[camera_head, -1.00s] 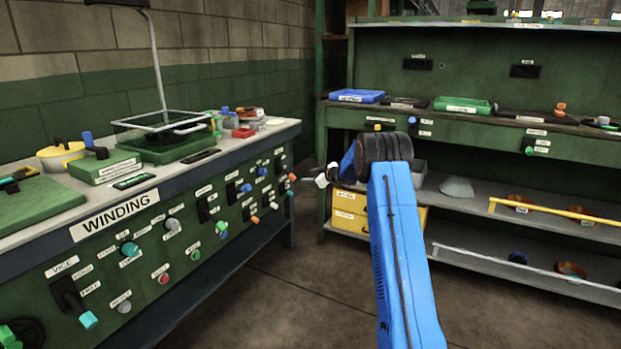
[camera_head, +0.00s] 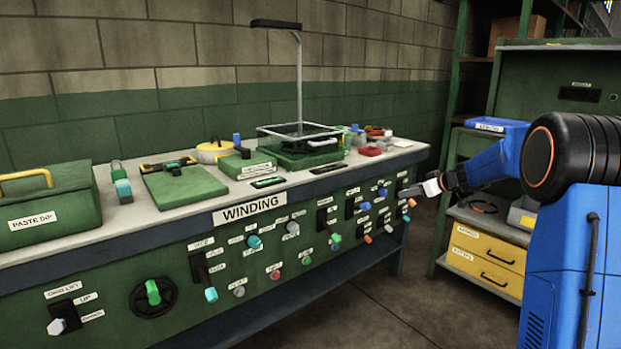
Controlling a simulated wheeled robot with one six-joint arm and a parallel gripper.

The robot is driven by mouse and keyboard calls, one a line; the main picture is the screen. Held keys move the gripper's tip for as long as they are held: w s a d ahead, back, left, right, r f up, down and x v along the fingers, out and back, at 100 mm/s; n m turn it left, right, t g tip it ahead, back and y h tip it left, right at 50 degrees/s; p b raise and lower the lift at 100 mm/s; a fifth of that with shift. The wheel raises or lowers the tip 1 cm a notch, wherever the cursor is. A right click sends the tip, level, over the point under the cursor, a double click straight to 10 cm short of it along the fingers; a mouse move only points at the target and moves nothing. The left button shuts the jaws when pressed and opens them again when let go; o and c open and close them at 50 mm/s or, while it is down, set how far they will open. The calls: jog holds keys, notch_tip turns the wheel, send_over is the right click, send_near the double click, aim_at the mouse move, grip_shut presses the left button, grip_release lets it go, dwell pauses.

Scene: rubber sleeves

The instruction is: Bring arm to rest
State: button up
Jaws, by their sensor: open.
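My arm is blue with a black ringed joint and stands at the right of the head view. Its forearm reaches left from that joint. My gripper (camera_head: 421,188) is at its end, small and pale-tipped, in front of the right end of the winding bench (camera_head: 155,215). It looks open and empty, with nothing seen between the fingers. It appears close to the bench's panel of knobs and switches; whether it touches any is too small to tell.
Green shelving with a blue tray (camera_head: 497,125) and yellow drawers (camera_head: 487,258) stands behind my arm. The bench top holds a green paste dip box (camera_head: 45,210), a yellow pot (camera_head: 213,151) and a wire-framed stand (camera_head: 300,135). Bare floor (camera_head: 385,310) lies between bench and arm.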

jog(key=s+a+r+m+g, duration=0.15)
jog(key=s+a, duration=0.25)
jog(key=s, duration=0.7)
jog(key=s+a+r+g+h, duration=0.15)
jog(key=s+a, duration=0.25)
jog(key=s, duration=0.6)
jog(key=s+a+r+m+g+y, duration=0.15)
jog(key=s+a, duration=0.25)
jog(key=s, duration=0.7)
jog(key=s+d+f+m+h, duration=0.1)
jog(key=s+f+h, duration=0.1)
jog(key=s, duration=0.8)
jog(key=s+d+f+m+h, duration=0.1)
jog(key=s+f, duration=0.3)
jog(key=s, duration=0.6)
jog(key=s+d+f+m+h, duration=0.1)
jog(key=s+f+m+h, duration=0.1)
jog(key=s, duration=0.9)
jog(key=shift+d+f+m+g+h, duration=0.3)
jog(key=shift+d+f+g+h, duration=0.15)
jog(key=shift+f, duration=0.4)
